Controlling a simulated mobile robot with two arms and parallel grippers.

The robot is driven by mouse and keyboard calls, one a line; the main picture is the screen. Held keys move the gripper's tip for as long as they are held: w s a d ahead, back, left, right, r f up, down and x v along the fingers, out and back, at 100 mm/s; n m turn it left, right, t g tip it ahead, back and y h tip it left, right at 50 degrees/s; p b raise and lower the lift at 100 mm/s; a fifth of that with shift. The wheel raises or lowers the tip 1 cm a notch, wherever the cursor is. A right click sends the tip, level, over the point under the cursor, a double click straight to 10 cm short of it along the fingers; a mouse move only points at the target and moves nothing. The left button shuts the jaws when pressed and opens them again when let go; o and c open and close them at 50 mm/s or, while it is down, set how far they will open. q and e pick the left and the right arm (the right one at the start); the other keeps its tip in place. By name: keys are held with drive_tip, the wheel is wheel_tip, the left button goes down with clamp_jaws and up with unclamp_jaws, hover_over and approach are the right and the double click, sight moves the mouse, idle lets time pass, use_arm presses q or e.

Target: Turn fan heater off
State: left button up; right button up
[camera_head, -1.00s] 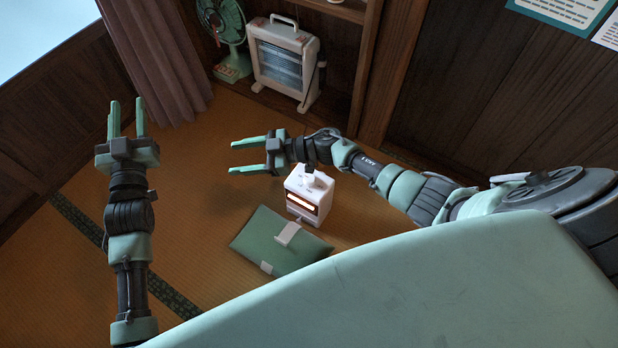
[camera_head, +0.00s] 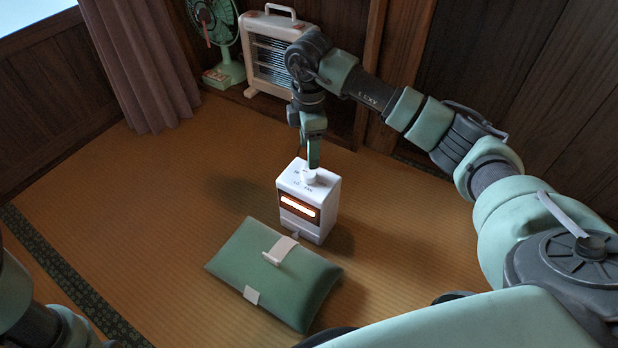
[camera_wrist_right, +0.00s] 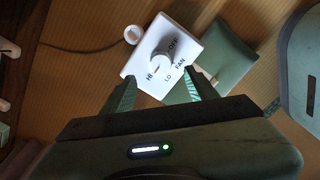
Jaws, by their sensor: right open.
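The small white fan heater (camera_head: 308,205) stands on the tatami with an orange glow in its front slot. Its round white knob (camera_head: 309,177) is on top; in the right wrist view the knob (camera_wrist_right: 160,62) is ringed by the labels OFF, FAN, LO and HI. Which label it points at is hard to tell. My right gripper (camera_head: 313,162) points down just above the knob. In the right wrist view its open fingers (camera_wrist_right: 160,76) show either side of the knob's near side, with nothing held. My left arm shows at the lower left; its gripper is out of view.
A green cushion (camera_head: 262,262) with pale straps lies in front of the heater. Behind stand a larger grilled heater (camera_head: 272,55) and a green electric fan (camera_head: 222,40), beside a curtain (camera_head: 140,60). The tatami (camera_head: 120,190) left of the heater is clear.

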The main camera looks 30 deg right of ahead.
sight(309, 173)
drive_tip(key=shift+f, duration=0.5)
wheel_tip(309, 173, down, 7)
drive_tip(key=b, duration=0.5)
drive_tip(key=shift+r, duration=0.3)
drive_tip(key=shift+c, duration=0.4)
